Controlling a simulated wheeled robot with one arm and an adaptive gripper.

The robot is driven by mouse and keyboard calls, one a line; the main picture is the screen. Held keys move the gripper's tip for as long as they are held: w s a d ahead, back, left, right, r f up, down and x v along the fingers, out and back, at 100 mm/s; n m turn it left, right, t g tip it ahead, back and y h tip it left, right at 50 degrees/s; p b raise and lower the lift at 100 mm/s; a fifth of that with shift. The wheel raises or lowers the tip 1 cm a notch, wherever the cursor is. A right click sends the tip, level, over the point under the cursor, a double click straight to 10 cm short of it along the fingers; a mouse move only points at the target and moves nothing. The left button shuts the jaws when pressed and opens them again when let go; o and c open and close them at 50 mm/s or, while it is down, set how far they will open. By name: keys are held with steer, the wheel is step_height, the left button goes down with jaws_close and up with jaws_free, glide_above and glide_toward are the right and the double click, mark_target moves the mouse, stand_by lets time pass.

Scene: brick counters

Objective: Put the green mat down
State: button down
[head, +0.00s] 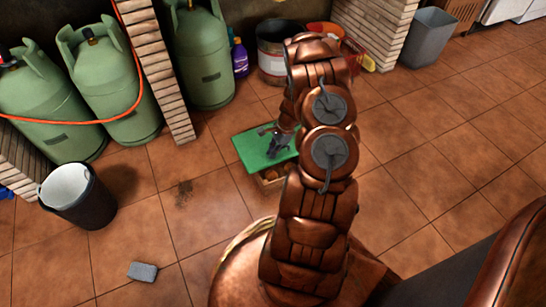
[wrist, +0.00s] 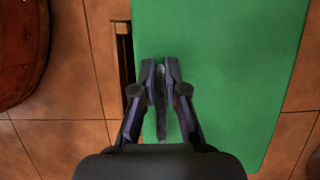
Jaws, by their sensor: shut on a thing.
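The green mat (head: 250,150) is a flat, stiff-looking rectangle, held level in the head view just left of my arm. It fills much of the wrist view (wrist: 220,60). My gripper (head: 277,142) is over the mat's middle in the head view; in the wrist view its two fingers (wrist: 160,75) are close together. They are shut on a narrow dark grey strip at the mat, seemingly its grip. My arm hides the mat's right part in the head view. The mat is over a wooden crate; whether it touches the crate I cannot tell.
The wooden crate (head: 272,186) with brown contents shows below the mat. A dark bucket (head: 78,200), a grey block (head: 143,271) and a dark stain (head: 184,191) are on the tiled floor at left. Green gas cylinders (head: 205,60) stand behind. Open floor lies left of the crate and at right.

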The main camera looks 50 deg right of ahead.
steer(key=shift+w+d+f, duration=0.1)
steer(key=shift+d+f, duration=0.15)
steer(key=shift+d, duration=0.05)
steer(key=shift+f+b, duration=0.95)
steer(key=shift+f, duration=0.6)
steer(key=shift+f, duration=0.15)
steer(key=c, duration=1.2)
jaws_free()
